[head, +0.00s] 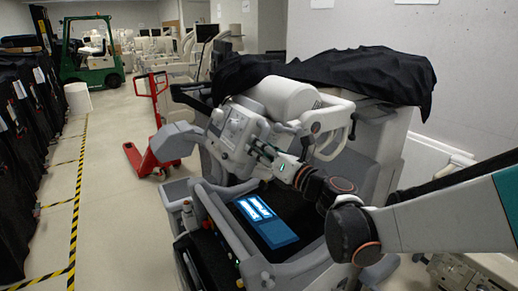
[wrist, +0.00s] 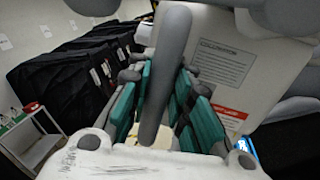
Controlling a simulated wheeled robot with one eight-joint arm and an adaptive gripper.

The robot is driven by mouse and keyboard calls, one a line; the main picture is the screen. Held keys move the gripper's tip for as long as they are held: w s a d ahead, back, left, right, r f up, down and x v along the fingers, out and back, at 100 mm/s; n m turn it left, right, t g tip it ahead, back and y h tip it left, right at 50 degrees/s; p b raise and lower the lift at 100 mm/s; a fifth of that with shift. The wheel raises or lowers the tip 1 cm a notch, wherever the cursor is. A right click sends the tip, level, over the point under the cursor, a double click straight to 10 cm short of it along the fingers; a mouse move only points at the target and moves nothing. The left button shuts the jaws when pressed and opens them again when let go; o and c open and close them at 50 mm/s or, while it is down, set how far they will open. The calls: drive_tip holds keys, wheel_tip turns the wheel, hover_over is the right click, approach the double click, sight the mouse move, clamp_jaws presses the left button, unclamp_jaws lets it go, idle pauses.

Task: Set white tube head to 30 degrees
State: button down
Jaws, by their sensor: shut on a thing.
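The white tube head (head: 283,98) is a pale cylinder on a grey and white mobile machine in the middle of the head view. A control panel (head: 235,124) faces left on its front. My gripper (head: 262,151) reaches in from the right, beside the panel. In the wrist view, its green-padded fingers (wrist: 158,98) are shut on a grey bar-shaped handle (wrist: 172,52) that runs between them. A white housing with a printed label (wrist: 222,68) stands just behind the handle. The head's exact angle cannot be read.
The machine's lower deck carries a lit blue screen (head: 262,217). A black cover (head: 335,72) drapes over the equipment behind. A red pallet jack (head: 150,145) and a green forklift (head: 92,55) stand at the back left. Black-covered carts (head: 22,140) line the left; the floor between is clear.

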drive_tip(key=c, duration=1.4)
unclamp_jaws()
drive_tip(key=shift+s+r, duration=0.1)
drive_tip(key=shift+s, duration=0.05)
drive_tip(key=shift+c, duration=0.2)
drive_tip(key=v, duration=1.2)
